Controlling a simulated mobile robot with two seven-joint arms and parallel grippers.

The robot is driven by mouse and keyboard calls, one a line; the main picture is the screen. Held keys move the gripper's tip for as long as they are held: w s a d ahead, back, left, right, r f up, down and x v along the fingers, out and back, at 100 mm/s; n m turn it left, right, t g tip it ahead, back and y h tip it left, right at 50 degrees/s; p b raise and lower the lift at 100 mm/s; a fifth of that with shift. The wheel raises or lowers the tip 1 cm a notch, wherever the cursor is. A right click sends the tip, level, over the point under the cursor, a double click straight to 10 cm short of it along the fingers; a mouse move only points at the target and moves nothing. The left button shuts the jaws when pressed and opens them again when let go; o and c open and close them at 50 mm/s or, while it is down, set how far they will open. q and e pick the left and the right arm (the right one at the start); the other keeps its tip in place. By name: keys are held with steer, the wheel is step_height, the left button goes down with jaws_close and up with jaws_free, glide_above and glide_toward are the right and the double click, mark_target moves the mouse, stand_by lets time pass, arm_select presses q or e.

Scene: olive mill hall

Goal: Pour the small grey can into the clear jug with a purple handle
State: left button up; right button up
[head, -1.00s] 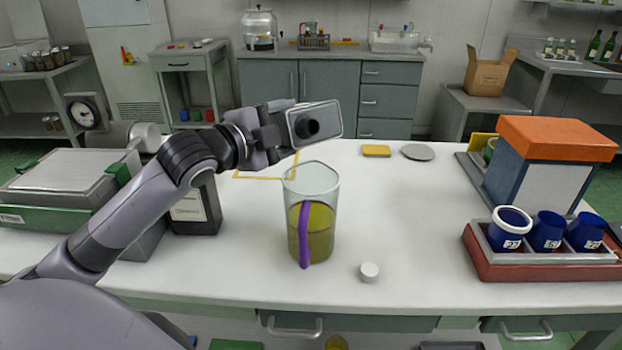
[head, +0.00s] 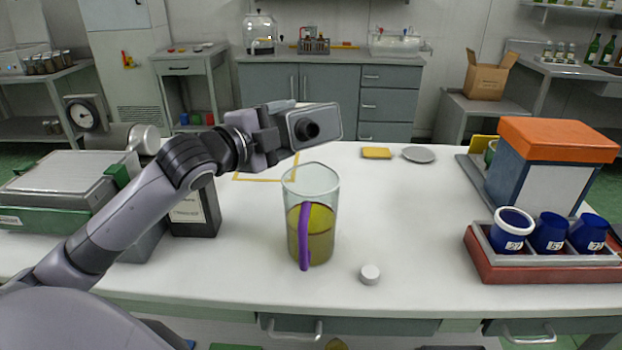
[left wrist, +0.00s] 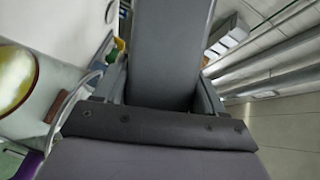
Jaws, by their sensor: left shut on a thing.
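The small grey can (head: 328,121) is held tipped on its side above the jug, its dark round opening facing the head camera. My left gripper (head: 268,142) is shut on the can from the left. The clear jug (head: 313,180) stands upright on the white table, with its purple handle (head: 304,238) towards me. No falling stream is visible. In the left wrist view, the jug (left wrist: 15,80) shows partly at the left edge, and dark gripper parts fill the middle. My right gripper is not in view.
A small white cap (head: 370,274) lies right of the jug. A dark labelled container (head: 197,213) stands left. A red tray (head: 545,271) with blue-and-white cups and an orange-topped box (head: 556,140) stand right. The table (head: 415,215) between is clear.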

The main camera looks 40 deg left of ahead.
arm_select(q)
steer(key=shift+w+a+m+t+b, duration=0.1)
steer(key=shift+a+m+t+b, duration=0.1)
steer(key=shift+m+t+b, duration=0.3)
stand_by(1.5)
steer(key=shift+f+m+b, duration=0.15)
steer(key=shift+m+b, duration=0.35)
steer(key=shift+m, duration=0.4)
stand_by(1.6)
steer(key=shift+d+r+m, duration=0.1)
steer(key=shift+r+m, duration=0.15)
steer(key=shift+m, duration=0.05)
stand_by(0.9)
steer(key=shift+f, duration=0.1)
